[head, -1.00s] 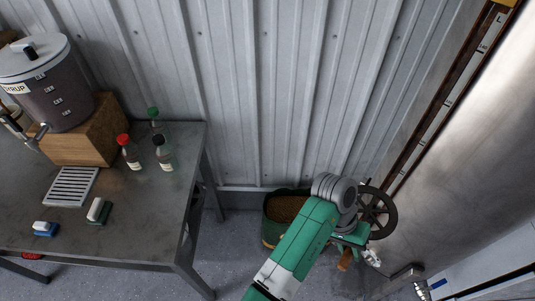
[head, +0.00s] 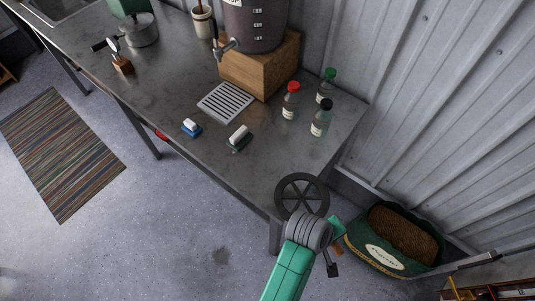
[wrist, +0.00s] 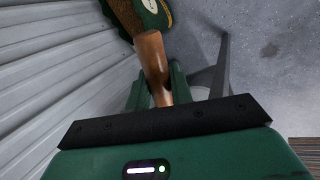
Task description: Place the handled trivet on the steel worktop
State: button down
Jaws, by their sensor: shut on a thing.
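The handled trivet, a dark round spoked plate (head: 302,194), shows in the head view in front of the near right corner of the steel worktop (head: 265,170). I cannot tell its height above the worktop or whether it touches it. My gripper (head: 337,230) is shut on its wooden handle, which shows in the wrist view (wrist: 153,55) between the green fingers (wrist: 160,90). The trivet's plate is out of sight in the wrist view, and my wrist hides part of the grip in the head view.
A green sack (head: 395,240) sits on the floor.

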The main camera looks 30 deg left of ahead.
aim_at(302, 193)
jog(key=shift+a, duration=0.1)
jog(key=w+a, duration=0.3)
jog(key=a, duration=0.1)
jog(key=w+a+f, duration=0.1)
jog(key=w+a, duration=0.2)
jog(key=a, duration=0.1)
jog(key=w+a+b, duration=0.1)
jog(key=w+a, duration=0.2)
jog(key=a, duration=0.1)
jog(key=shift+a+f, duration=0.15)
jog(key=shift+f, duration=0.05)
jog(key=shift+w+a+f+b, duration=0.1)
jog(key=shift+a+f+b, duration=0.1)
jog(key=shift+f, duration=0.7)
jog(key=shift+w+a+f+b, duration=0.1)
jog(key=shift+a+f+b, duration=0.05)
jog(key=shift+f, duration=0.85)
jog(key=c, duration=1.5)
grip_release()
jog(key=p+v, duration=0.2)
jog(key=v, duration=1)
jog(key=shift+s, duration=0.15)
